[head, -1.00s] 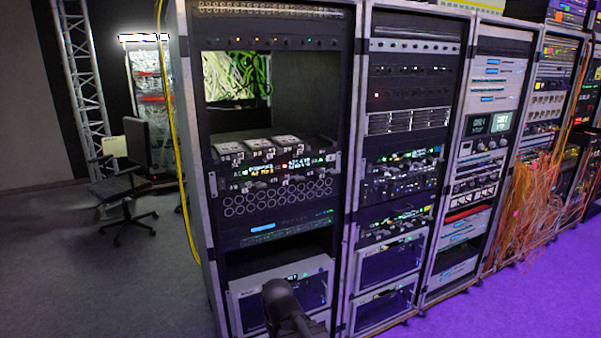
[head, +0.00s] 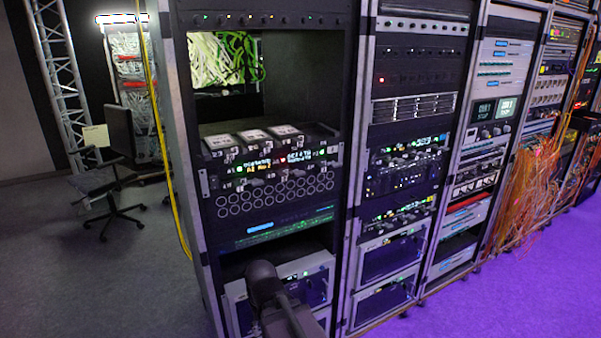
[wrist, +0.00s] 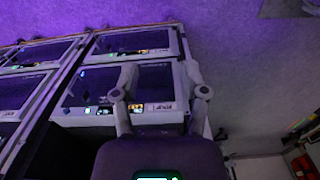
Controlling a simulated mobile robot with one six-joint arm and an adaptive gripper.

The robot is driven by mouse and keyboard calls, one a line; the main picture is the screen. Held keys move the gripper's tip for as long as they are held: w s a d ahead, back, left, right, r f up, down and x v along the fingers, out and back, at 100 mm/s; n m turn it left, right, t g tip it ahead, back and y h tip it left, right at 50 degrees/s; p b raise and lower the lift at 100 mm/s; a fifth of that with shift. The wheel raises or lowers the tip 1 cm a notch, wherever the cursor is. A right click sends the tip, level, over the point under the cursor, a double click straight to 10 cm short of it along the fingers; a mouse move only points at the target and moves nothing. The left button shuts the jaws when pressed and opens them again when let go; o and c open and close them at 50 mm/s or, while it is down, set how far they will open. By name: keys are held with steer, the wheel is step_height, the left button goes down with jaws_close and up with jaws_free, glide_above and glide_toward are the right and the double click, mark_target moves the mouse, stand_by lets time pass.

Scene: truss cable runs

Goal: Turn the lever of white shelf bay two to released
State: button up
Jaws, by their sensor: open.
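I cannot make out any lever or a label reading white shelf bay two in either view. Pale-framed bays (head: 235,302) sit low in the nearest rack in the head view; I cannot tell whether one of them is the shelf meant. In the wrist view my gripper (wrist: 160,76) is open, with its two fingers apart and nothing between them. Beyond the fingers is a pale-framed unit (wrist: 88,117) with small lit displays. I cannot tell whether the fingers touch it. The gripper does not show clearly in the head view.
A row of tall racks runs to the right, with a second rack (head: 408,135) beside the nearest one. Orange cables (head: 512,207) hang at the far right. A yellow cable (head: 163,150) hangs at the left, near an office chair (head: 112,180). The carpet (head: 110,285) at left is open.

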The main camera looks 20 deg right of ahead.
steer(key=shift+o, duration=0.4)
steer(key=shift+a, duration=0.15)
steer(key=o, duration=0.3)
steer(key=w+d+r+n+t+y+p, duration=0.4)
steer(key=w+r+t+y+p, duration=0.2)
steer(key=w+r+t, duration=0.6)
steer(key=d+r+m+t+h+p, duration=0.1)
steer(key=d+r+t, duration=0.1)
steer(key=d+r, duration=0.3)
steer(key=d+r+m+t+h+p, duration=0.1)
steer(key=d+r+t+h+p, duration=0.1)
steer(key=d+r, duration=0.4)
steer(key=d+r+m+t+h+p, duration=0.1)
steer(key=d+r+t+h, duration=0.1)
steer(key=d+r, duration=0.4)
steer(key=shift+w+d+r+p, duration=0.1)
steer(key=shift+w+d+p, duration=0.1)
steer(key=shift+d, duration=0.4)
steer(key=shift+w+d+r+p, duration=0.1)
steer(key=shift+w+d, duration=0.05)
steer(key=shift+d, duration=0.4)
